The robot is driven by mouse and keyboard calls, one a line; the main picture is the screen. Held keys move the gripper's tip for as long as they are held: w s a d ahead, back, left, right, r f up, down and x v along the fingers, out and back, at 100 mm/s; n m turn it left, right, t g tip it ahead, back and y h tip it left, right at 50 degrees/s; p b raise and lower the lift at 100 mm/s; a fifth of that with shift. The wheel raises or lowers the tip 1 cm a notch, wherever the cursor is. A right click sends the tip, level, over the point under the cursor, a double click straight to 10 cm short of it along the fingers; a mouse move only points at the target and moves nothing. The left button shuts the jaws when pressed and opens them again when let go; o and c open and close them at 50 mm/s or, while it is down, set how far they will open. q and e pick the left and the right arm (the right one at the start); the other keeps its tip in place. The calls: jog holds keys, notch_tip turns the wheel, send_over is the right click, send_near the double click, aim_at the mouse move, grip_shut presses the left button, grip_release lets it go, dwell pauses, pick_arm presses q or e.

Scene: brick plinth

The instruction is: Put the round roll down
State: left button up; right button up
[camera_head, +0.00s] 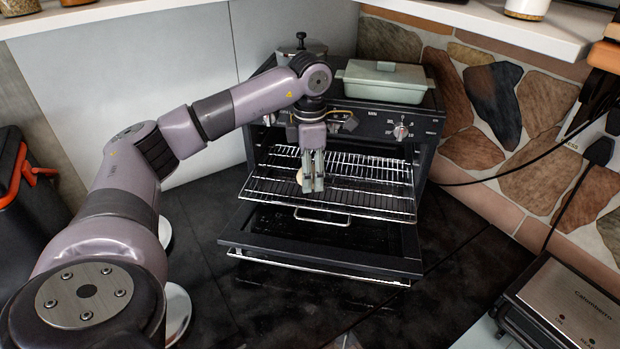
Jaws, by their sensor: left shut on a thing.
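My left arm reaches in from the left, and my left gripper (314,186) points down over the pulled-out wire rack of a small oven. It is shut on the round roll (300,177), a small pale piece that shows at the left side of the fingers. Most of the roll is hidden behind the fingers. The roll is at or just above the wire rack (375,199); I cannot tell whether it touches. The oven door (320,250) is open, folded down in front. My right gripper is not in view.
A pale green lidded dish (384,82) and a metal pot (301,48) stand on top of the oven. A grill appliance (575,300) is at the lower right. Cables run along the stone wall. Dark counter in front of the oven is clear.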

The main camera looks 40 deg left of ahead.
aim_at(310, 195)
pick_arm(q)
notch_tip(310, 195, down, 3)
jog(key=shift+s+f+p, duration=0.1)
jog(key=shift+s+p, duration=0.05)
jog(key=shift+p, duration=0.7)
jog(key=shift+w+f+p, duration=0.15)
jog(key=shift+w+p, duration=0.05)
jog(key=shift+p, duration=0.15)
jog(key=shift+f, duration=0.25)
jog(key=shift+f+b, duration=0.2)
jog(key=shift+b, duration=0.1)
jog(key=o, duration=0.5)
jog(key=shift+o, duration=0.2)
